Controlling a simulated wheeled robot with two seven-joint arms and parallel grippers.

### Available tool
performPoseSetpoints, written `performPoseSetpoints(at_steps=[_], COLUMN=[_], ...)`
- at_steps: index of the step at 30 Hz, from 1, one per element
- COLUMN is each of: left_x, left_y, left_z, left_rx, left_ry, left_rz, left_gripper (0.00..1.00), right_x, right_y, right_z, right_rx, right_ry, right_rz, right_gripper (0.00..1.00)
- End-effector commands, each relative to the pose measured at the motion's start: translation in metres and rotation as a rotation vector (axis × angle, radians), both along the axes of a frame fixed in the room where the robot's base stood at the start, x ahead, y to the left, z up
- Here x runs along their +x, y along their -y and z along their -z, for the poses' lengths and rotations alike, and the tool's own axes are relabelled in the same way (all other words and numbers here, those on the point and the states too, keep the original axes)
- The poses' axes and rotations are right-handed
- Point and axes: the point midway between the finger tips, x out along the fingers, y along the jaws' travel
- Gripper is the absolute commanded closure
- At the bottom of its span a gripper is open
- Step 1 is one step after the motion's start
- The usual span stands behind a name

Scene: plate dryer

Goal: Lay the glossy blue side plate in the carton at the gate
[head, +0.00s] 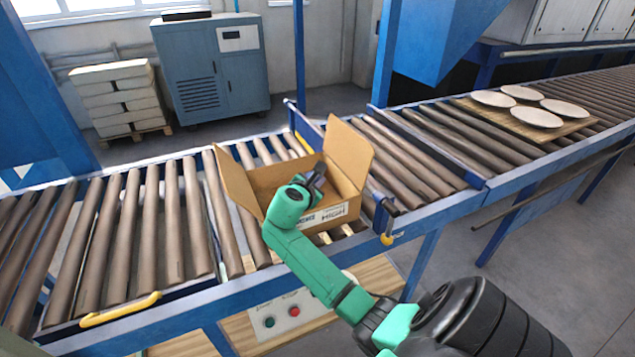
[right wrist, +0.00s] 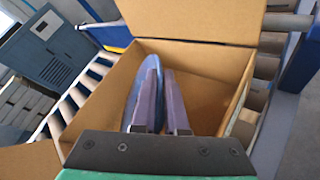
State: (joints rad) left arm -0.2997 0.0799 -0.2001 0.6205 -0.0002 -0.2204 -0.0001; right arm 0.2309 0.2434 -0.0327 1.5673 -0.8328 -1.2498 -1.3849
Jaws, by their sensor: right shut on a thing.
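The open carton (head: 349,210) stands on the roller conveyor with its flaps spread. Its inner wall also shows in the right wrist view (right wrist: 205,62). My right gripper (head: 314,179) reaches down into the carton's opening. In the right wrist view its fingers (right wrist: 163,100) are close together, shut on the blue plate (right wrist: 131,88). The plate shows there as a steep, nearly edge-on blue curve beside the left finger. Most of it is hidden behind the finger, and I cannot tell whether it touches the carton floor. In the head view I cannot make out the plate. My left gripper is not in view.
A gate bar (head: 302,128) and a yellow-tipped post (head: 387,239) stand close to the carton. Several pale plates (head: 537,117) lie on a wooden board (head: 575,129) farther right. A yellow handle (head: 120,309) is at the front left edge. The rollers left of the carton are clear.

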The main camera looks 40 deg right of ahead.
Motion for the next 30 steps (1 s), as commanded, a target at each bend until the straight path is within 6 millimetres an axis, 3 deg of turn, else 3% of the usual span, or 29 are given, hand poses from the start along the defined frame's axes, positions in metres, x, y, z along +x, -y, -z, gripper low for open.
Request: performPoseSetpoints(at_steps=[3, 12, 13, 15, 26, 30], left_x=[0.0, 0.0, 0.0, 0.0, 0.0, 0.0], left_y=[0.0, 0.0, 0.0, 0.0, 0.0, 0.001], left_z=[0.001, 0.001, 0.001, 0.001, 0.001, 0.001], left_rx=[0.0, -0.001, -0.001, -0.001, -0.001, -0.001], left_ry=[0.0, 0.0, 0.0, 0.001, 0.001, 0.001], left_rz=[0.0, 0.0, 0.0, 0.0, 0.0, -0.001], left_gripper=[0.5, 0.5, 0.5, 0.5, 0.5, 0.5], right_x=[0.0, 0.0, 0.0, 0.0, 0.0, -0.006], right_y=[0.0, 0.0, 0.0, 0.0, -0.001, -0.015], right_z=[0.016, 0.018, 0.019, 0.019, 0.015, 0.011], right_rx=[-0.002, -0.002, -0.001, 0.0, -0.001, 0.0], right_ry=[0.002, 0.004, 0.001, 0.002, 0.003, 0.003], right_rz=[0.0, -0.001, -0.002, -0.001, 0.0, -0.003], right_gripper=[1.0, 1.0, 0.78, 0.59, 0.59, 0.59])
